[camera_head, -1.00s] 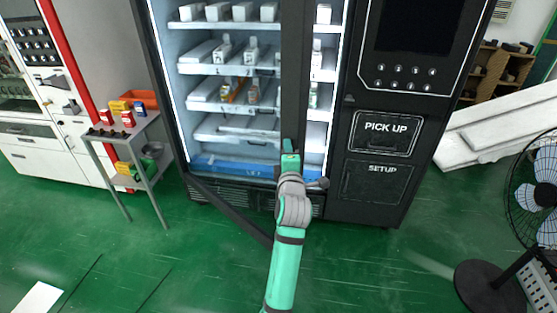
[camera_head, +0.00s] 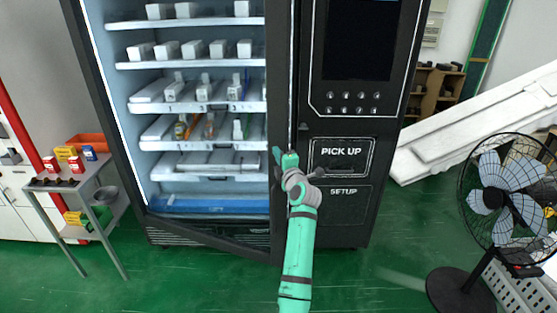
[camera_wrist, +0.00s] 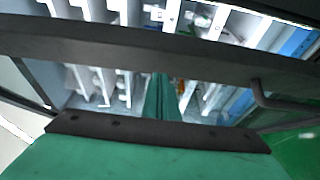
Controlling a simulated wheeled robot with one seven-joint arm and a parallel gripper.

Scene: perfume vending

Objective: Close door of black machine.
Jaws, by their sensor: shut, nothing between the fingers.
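The black machine (camera_head: 390,100) stands ahead with lit white shelves on its left side. Its black-framed glass door (camera_head: 278,80) is ajar, its right edge standing out in front of the cabinet. The lower rail slants toward me, and a thin bright strip shows beside the door's right edge. My gripper (camera_head: 277,157) is shut and empty, at the door's right edge at about mid-height. In the wrist view, my green fingers (camera_wrist: 161,95) point at the dark door frame (camera_wrist: 120,48), with a handle (camera_wrist: 265,98) to the right. Whether they touch it is unclear.
A grey side table (camera_head: 75,185) with small boxes and cans stands at the left. A fan (camera_head: 510,195) stands at the right, before a white slanted structure (camera_head: 450,130). The green floor (camera_head: 370,275) in front is mostly clear.

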